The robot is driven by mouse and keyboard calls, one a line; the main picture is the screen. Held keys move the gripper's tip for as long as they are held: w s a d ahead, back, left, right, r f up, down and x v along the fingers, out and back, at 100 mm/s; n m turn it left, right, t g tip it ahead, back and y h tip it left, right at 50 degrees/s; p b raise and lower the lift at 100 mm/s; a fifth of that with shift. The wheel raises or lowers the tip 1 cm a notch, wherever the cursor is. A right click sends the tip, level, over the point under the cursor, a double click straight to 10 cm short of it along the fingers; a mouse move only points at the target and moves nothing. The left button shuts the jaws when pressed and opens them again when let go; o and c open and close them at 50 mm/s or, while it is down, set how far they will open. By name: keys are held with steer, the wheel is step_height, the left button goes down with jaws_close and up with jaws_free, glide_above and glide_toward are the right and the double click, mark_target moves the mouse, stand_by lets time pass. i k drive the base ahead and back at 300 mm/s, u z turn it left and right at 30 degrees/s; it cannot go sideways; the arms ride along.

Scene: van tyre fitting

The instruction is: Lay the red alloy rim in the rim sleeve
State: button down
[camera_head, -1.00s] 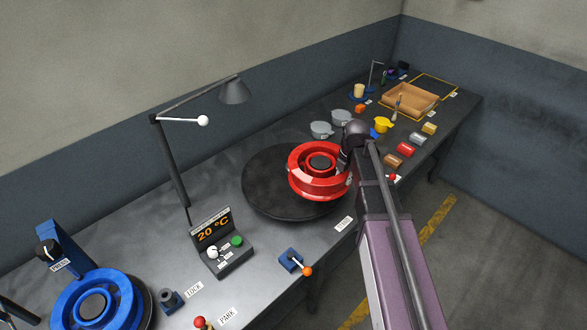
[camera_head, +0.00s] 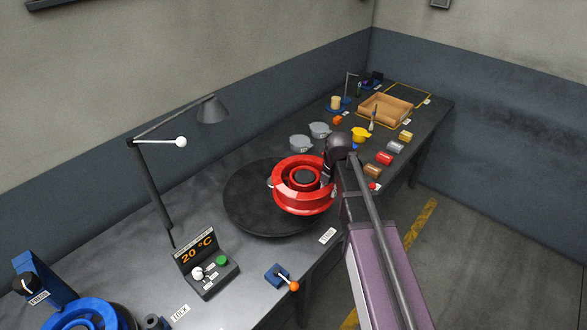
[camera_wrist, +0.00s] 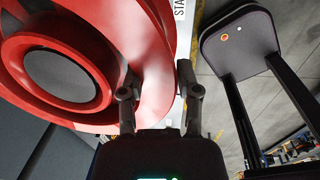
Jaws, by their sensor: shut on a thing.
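The red alloy rim (camera_head: 290,203) is at the right part of the black round disc on the bench, in the head view. I cannot tell whether it rests on the disc or is held just above it. My gripper (camera_head: 332,172) is shut on the rim's right edge. In the wrist view the rim (camera_wrist: 150,45) fills the upper left, and its edge lies between the fingers of my gripper (camera_wrist: 158,85). A blue ring fixture (camera_head: 68,317) with a dark centre is cut off at the bottom left. I cannot tell which thing is the rim sleeve.
The black disc (camera_head: 245,205) lies mid-bench. A lamp (camera_head: 212,110), a temperature display (camera_head: 199,242) and an orange-knobbed lever (camera_head: 280,275) stand nearby. A dark stool (camera_wrist: 240,40) shows in the wrist view.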

mark_target(385, 111)
steer(key=k, duration=1.35)
steer(key=z, duration=0.45)
steer(key=i, duration=0.95)
steer(key=z, duration=0.9)
steer(key=i, duration=1.15)
steer(key=z, duration=0.25)
